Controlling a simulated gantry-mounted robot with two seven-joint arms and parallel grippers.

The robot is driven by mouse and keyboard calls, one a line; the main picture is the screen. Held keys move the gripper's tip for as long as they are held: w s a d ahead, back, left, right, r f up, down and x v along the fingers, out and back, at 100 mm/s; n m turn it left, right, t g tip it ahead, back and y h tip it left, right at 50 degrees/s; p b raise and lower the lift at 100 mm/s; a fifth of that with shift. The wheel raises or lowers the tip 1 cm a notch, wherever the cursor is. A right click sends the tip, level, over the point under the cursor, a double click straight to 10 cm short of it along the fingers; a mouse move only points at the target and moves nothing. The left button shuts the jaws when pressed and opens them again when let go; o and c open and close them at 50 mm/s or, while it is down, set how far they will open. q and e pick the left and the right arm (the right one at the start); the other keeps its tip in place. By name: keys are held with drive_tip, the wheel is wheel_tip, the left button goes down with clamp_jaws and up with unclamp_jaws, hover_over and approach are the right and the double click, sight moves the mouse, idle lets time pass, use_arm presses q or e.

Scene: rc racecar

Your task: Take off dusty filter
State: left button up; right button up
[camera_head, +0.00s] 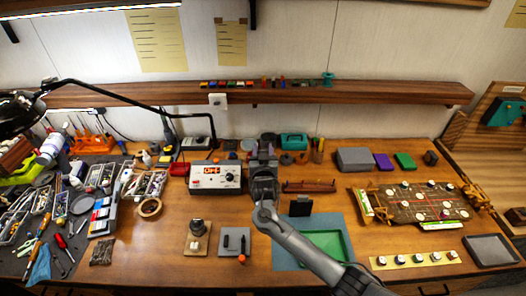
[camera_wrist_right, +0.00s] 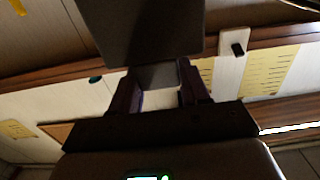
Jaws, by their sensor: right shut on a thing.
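My right gripper (camera_head: 265,158) is raised over the back middle of the workbench, beside the control box. In the right wrist view the gripper (camera_wrist_right: 160,82) is shut on a dark, flat-faced block (camera_wrist_right: 148,32). A greyer part of the block shows between the two fingers. The held thing is partly hidden by the gripper in the head view, and I cannot tell for certain whether it is the dusty filter. No other thing is clearly recognisable as the filter. My left gripper is not in view.
A white control box (camera_head: 215,178) stands left of my gripper. A long reddish-brown item (camera_head: 308,186) lies to the right. Tools crowd the left; a shelf (camera_head: 400,92) runs behind.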

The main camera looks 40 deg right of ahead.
drive_tip(key=shift+r+p, duration=0.75)
drive_tip(key=shift+r, duration=0.4)
drive_tip(key=shift+a, duration=0.1)
